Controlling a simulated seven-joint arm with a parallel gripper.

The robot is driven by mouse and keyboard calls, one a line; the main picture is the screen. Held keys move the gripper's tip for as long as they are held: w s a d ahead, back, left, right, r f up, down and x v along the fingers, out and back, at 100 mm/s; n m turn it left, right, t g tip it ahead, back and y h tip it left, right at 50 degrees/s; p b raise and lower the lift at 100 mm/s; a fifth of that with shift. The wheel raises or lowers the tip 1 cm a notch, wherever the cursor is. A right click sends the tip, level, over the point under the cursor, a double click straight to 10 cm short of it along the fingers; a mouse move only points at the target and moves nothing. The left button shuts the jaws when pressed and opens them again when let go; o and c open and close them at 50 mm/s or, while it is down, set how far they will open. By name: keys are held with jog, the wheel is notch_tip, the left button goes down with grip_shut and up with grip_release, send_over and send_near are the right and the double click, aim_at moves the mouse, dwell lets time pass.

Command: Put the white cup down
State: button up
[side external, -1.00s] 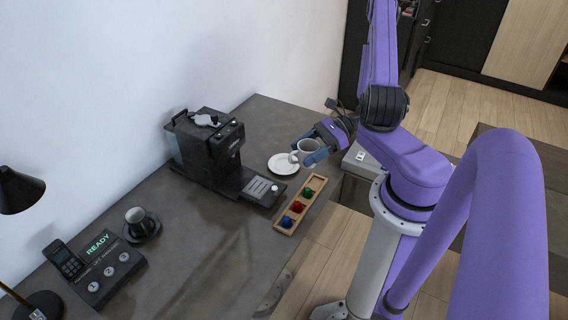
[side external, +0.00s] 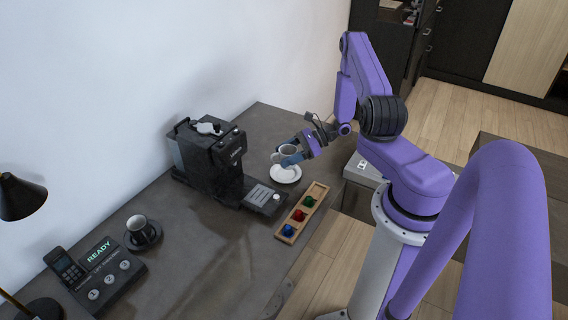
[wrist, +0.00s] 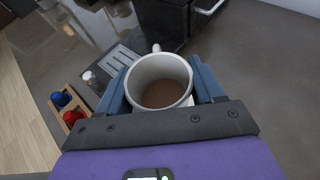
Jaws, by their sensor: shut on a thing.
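The white cup (side external: 286,152) is between the blue fingers of my gripper (side external: 292,152), shut on it. In the wrist view the cup (wrist: 158,82) is upright, with brown liquid inside, and the fingers of my gripper (wrist: 163,88) press on both sides. A white saucer (side external: 285,175) lies on the counter under the cup in the side view. In the wrist view the cup mostly hides it. I cannot tell whether the cup touches the saucer.
A black coffee machine (side external: 212,158) stands left of the saucer. A wooden tray (side external: 318,190) with red, green and blue capsules lies to the right.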

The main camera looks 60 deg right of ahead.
jog(key=shift+w+d+f, duration=0.2)
jog(key=shift+w+f, duration=0.2)
jog(key=shift+f, duration=0.1)
jog(key=shift+w+d+f, duration=0.15)
jog(key=shift+w+f, duration=0.2)
jog(key=shift+f, duration=1.65)
jog(key=shift+f, duration=0.1)
jog(key=o, duration=1.1)
jog(key=shift+o, duration=0.2)
